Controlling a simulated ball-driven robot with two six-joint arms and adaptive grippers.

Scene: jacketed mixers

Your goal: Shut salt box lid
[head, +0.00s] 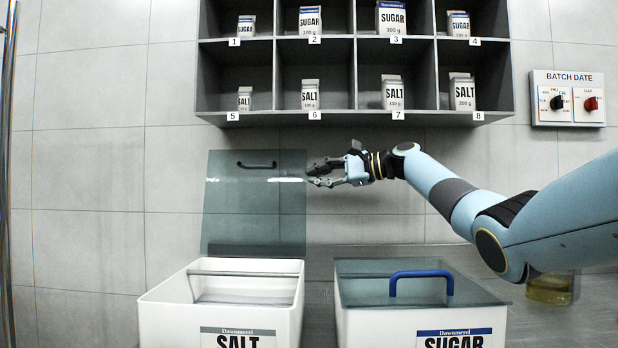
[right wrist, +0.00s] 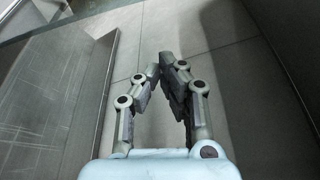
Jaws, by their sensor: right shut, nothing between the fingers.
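The white salt box (head: 226,318) stands at the lower middle left with its top open. Its tinted see-through lid (head: 240,215) is raised upright at the back of the box, with a dark handle (head: 257,165) near its upper edge. My right gripper (head: 309,177) points left at the lid's upper right edge. It is shut and empty. In the right wrist view, the closed fingers (right wrist: 166,65) show a gap from a grey panel at the left, seemingly the lid (right wrist: 70,95). My left gripper is out of view.
The sugar box (head: 375,325) stands to the right, its lid (head: 360,277) shut, with a blue handle (head: 421,275). A dark wall shelf (head: 355,118) with salt and sugar packs hangs above. A batch date panel (head: 568,98) is at the right.

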